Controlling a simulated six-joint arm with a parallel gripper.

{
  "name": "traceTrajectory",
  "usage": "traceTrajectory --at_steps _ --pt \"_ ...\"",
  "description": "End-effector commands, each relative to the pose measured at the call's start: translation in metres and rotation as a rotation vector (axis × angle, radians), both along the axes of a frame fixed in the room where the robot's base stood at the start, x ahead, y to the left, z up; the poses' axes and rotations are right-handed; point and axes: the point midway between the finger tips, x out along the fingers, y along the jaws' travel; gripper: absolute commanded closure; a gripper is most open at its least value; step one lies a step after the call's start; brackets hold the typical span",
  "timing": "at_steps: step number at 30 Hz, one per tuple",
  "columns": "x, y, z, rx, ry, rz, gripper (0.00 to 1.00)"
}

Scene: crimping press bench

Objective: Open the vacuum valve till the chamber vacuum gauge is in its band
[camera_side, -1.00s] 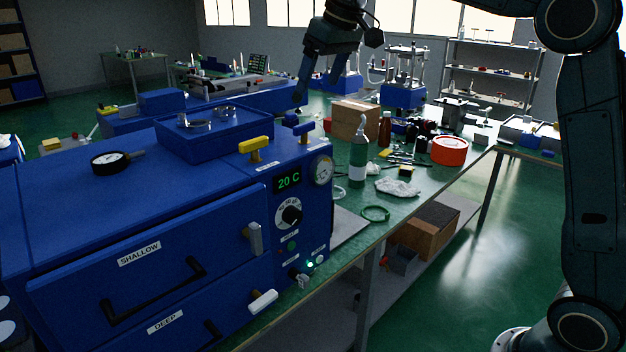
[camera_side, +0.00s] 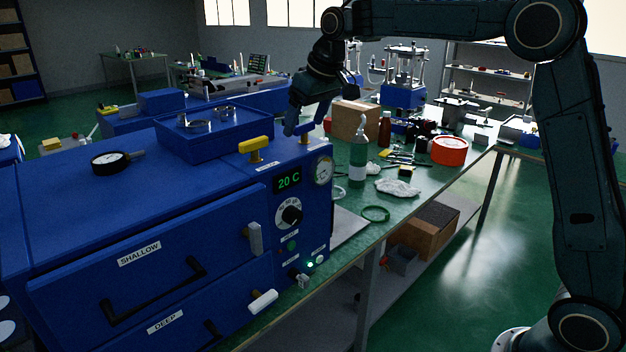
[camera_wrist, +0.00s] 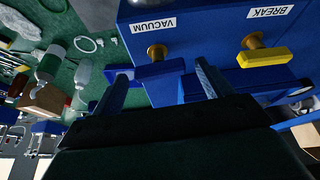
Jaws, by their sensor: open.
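The blue vacuum valve handle (camera_wrist: 158,70) sits on a brass stem beside the VACUUM label in the wrist view. My gripper (camera_wrist: 162,72) is open, with one finger on each side of this handle; whether either touches it I cannot tell. In the side view my gripper (camera_side: 297,131) is low over the right end of the blue chamber's top and hides most of the handle. The round vacuum gauge (camera_side: 322,171) is on the chamber's right front; its needle is too small to read.
The yellow break valve (camera_side: 256,149) stands close by on the chamber (camera_side: 80,202). A blue tray (camera_side: 212,140) and a loose black gauge (camera_side: 110,160) lie on top. A green bottle (camera_side: 358,165) and a cardboard box (camera_side: 352,118) stand behind on the bench.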

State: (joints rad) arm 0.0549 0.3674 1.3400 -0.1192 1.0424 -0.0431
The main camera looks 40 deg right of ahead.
Motion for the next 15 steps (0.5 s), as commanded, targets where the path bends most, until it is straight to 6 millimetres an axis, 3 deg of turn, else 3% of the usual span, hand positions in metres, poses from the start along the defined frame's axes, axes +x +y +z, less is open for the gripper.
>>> traceTrajectory --at_steps 3,10,15 --pt "0.0 0.0 0.0 0.0 0.0 0.0 0.22" --pt "0.0 -0.0001 0.0003 0.0 0.0 0.0 0.67" --pt "0.0 0.0001 0.0004 0.001 0.0 -0.012 0.66"
